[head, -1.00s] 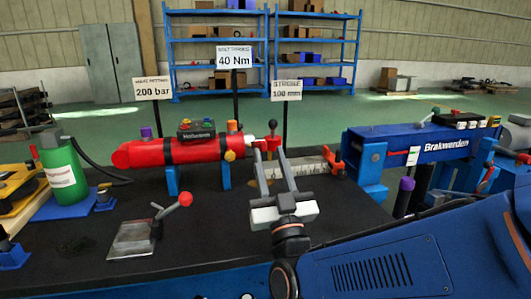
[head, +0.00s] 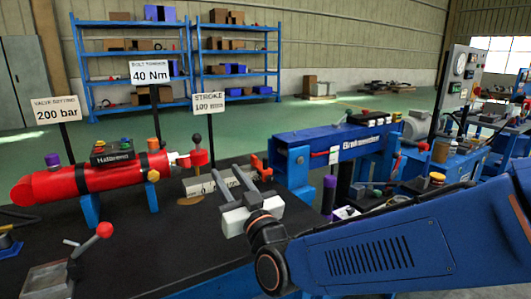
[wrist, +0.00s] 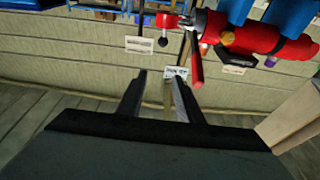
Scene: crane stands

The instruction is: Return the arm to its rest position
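My gripper (head: 226,169) is in the middle of the head view, above the black table top (head: 150,235). Its two grey fingers stand apart with nothing seen between them, and point away toward the stroke scale. In the wrist view my gripper (wrist: 160,76) also shows two spread dark fingers with a clear gap. My blue arm reaches in from the lower right of the head view. A red cylinder (head: 85,180) on blue stands lies to the left of the gripper, apart from it in the picture.
A red-knobbed lever (head: 104,230) stands on the table at left. Sign posts such as "40 Nm" (head: 150,72) rise behind. A control panel (head: 463,75) stands at far right.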

